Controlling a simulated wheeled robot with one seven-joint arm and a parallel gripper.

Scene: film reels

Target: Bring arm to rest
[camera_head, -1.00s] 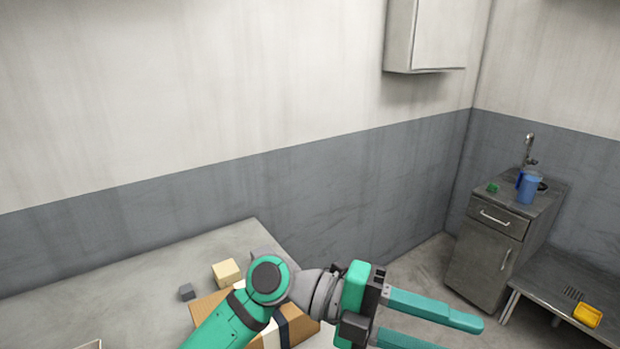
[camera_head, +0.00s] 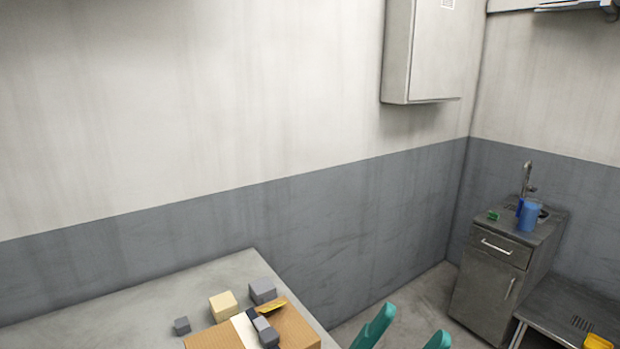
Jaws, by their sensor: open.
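My gripper (camera_head: 408,338) shows only as two teal fingers at the bottom edge of the head view, right of centre. The fingers stand apart with nothing between them, so it is open and empty. It is just to the right of the grey table (camera_head: 120,302). The rest of my arm is out of the picture.
On the table are a brown cardboard box (camera_head: 300,328), a cream block (camera_head: 223,305), a grey block (camera_head: 262,290) and a small dark cube (camera_head: 182,325). A cabinet with a sink (camera_head: 490,275) and a low bench (camera_head: 570,305) stand at right. A wall cupboard (camera_head: 435,50) hangs above.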

